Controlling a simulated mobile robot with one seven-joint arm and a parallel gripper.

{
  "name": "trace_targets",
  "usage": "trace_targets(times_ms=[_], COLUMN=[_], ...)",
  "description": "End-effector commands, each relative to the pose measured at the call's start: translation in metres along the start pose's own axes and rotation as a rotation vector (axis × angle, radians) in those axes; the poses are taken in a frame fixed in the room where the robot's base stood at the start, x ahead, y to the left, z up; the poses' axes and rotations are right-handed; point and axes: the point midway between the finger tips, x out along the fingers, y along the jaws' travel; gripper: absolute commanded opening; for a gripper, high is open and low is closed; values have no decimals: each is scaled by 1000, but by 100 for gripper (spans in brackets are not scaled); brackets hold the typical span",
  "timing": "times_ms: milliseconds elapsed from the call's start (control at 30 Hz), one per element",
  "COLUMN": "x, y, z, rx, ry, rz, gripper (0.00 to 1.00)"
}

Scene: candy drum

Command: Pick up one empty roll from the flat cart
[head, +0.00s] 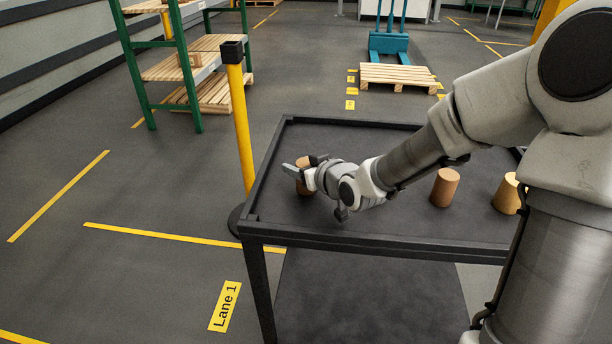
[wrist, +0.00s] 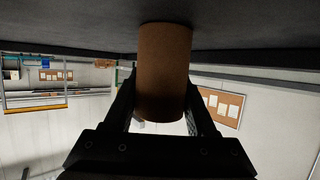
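One brown cylindrical roll (head: 304,176) stands upright at the left of the dark flat cart (head: 262,190). My gripper (head: 300,172) reaches it low from the right, with a finger on either side. In the wrist view, which is upside down, the roll (wrist: 164,70) fills the space between the fingertips and its end meets the dark cart top. The fingers lie close along both sides; whether they press on it cannot be told. A second brown roll (head: 445,187) stands right of my forearm. A third, yellower roll (head: 507,195) stands farther right, partly hidden by my arm.
The cart has a low raised rim. A yellow post (head: 239,125) with a black top stands at its left edge. A green-framed shelf (head: 190,65) and a wooden pallet (head: 398,76) by a teal pallet jack (head: 388,44) are behind.

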Motion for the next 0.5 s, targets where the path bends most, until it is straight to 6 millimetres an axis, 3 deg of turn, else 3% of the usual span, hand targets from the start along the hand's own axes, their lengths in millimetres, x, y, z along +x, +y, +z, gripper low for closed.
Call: trace_targets(times_ms=[33, 267, 500], x=[0, 0, 0], y=[0, 0, 0], z=[0, 0, 0], rx=[0, 0, 0], ry=[0, 0, 0], rz=[0, 0, 0], gripper=[43, 2, 1])
